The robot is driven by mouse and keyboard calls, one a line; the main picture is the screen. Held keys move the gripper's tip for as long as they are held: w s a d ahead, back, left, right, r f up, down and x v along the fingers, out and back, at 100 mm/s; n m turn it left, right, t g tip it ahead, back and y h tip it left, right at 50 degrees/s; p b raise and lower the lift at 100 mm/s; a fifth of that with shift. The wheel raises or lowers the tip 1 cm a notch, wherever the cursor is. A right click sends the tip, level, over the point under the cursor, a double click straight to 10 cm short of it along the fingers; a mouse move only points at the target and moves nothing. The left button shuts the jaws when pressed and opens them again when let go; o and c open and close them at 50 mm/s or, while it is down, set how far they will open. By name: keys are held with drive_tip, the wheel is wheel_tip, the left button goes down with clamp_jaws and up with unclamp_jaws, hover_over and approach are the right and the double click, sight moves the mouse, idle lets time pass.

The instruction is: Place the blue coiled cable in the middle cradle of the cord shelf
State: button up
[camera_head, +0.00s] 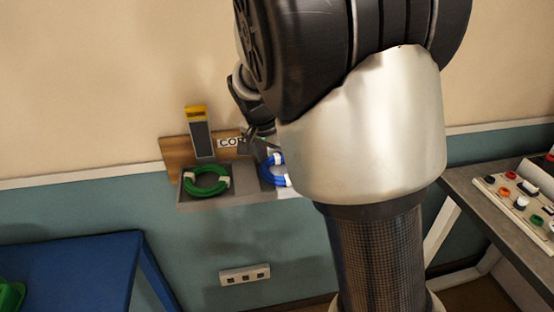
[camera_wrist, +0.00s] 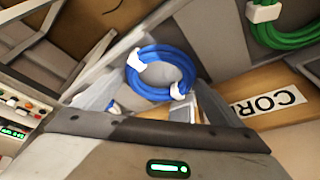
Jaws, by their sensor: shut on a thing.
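The blue coiled cable (camera_wrist: 160,73), with white ties, is between my gripper's fingers (camera_wrist: 155,92) in the wrist view. My gripper is shut on it. In the head view, the blue cable (camera_head: 272,171) shows at the right part of the grey cord shelf (camera_head: 210,202), partly hidden by my arm. I cannot tell whether it touches the shelf. A green coiled cable (camera_head: 206,181) with white ties lies in the left cradle. Bare grey shelf shows just right of it. The right end of the shelf is hidden behind my arm.
A yellow-topped dark device (camera_head: 200,132) stands up at the wooden backboard (camera_head: 172,148) above the green cable. The board's sign (camera_head: 230,142) is partly covered. A blue table (camera_head: 75,262) is at lower left. A bench with a button panel (camera_head: 515,200) is at right.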

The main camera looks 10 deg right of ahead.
drive_tip(key=shift+f, duration=0.15)
drive_tip(key=o, duration=1)
drive_tip(key=p+v, duration=0.1)
drive_tip(key=v, duration=1.1)
drive_tip(key=s+d+n+y, duration=0.1)
drive_tip(key=s+n, duration=0.2)
drive_tip(key=s, duration=0.4)
drive_tip(key=s+d+n+t+y, duration=0.1)
drive_tip(key=s+n, duration=0.2)
drive_tip(key=s, duration=0.4)
drive_tip(key=s+d+n+t+y, duration=0.1)
drive_tip(key=s+n, duration=0.2)
drive_tip(key=s, duration=0.4)
drive_tip(key=shift+s+d, duration=0.4)
